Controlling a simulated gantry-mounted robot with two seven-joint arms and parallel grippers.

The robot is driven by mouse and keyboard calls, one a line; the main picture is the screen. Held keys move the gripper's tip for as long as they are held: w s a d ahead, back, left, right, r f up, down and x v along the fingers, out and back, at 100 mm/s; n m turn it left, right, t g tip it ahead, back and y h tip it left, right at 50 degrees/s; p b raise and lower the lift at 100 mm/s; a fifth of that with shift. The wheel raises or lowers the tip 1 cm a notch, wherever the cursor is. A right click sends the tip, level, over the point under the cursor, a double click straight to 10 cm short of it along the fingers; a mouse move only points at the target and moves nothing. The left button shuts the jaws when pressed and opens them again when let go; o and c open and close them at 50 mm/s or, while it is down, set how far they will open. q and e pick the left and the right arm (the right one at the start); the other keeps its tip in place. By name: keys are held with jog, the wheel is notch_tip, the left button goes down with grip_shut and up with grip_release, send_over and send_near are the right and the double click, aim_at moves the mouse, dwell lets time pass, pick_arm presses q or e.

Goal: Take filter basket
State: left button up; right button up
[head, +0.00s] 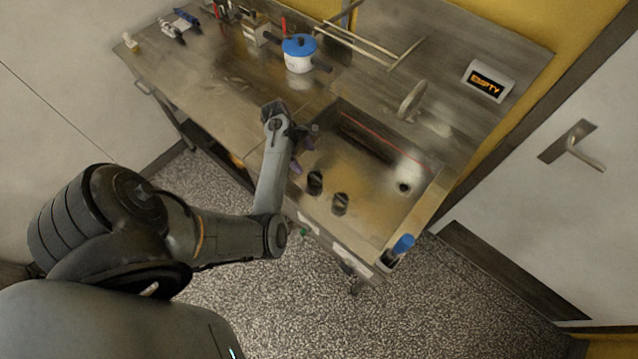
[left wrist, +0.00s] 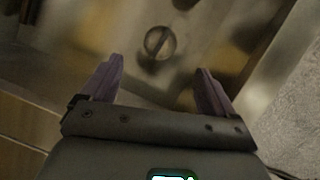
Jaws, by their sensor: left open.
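Two small dark cylindrical pieces stand in the shallow metal basin (head: 383,225): a left one (head: 315,182) and a right one (head: 340,204). I cannot tell for sure which of them is the filter basket. My left gripper (head: 304,149) is over the basin's left side, beyond the left piece, with its purple fingers apart and nothing between them. In the left wrist view the open fingers (left wrist: 160,80) point toward a round, dark-rimmed piece (left wrist: 158,42) with a bar across it. It lies ahead of the fingertips and apart from them. My right gripper is not in view.
A blue-and-white pot (head: 299,54) stands on the worktop behind the basin. A sign reading EMPTY (head: 488,81) stands at the back right. A blue-capped item (head: 402,246) is at the basin's front right corner. The basin has a drain hole (head: 404,187) and open floor around it.

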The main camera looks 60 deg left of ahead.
aim_at(313, 176)
pick_arm(q)
jog(key=b+x, duration=0.1)
jog(key=x, duration=0.4)
jog(key=b+x, duration=0.1)
jog(key=x, duration=0.2)
jog(key=shift+s+a+f+b, duration=0.1)
jog(key=shift+a+f+b, duration=0.05)
jog(key=shift+a+b, duration=0.2)
jog(key=shift+b+x, duration=0.35)
jog(key=shift+x, duration=2.2)
jog(key=shift+s+d, duration=0.15)
jog(key=shift+d, duration=0.05)
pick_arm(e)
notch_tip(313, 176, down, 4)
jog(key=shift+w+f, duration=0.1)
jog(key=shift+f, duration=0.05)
pick_arm(q)
jog(key=c, duration=1.1)
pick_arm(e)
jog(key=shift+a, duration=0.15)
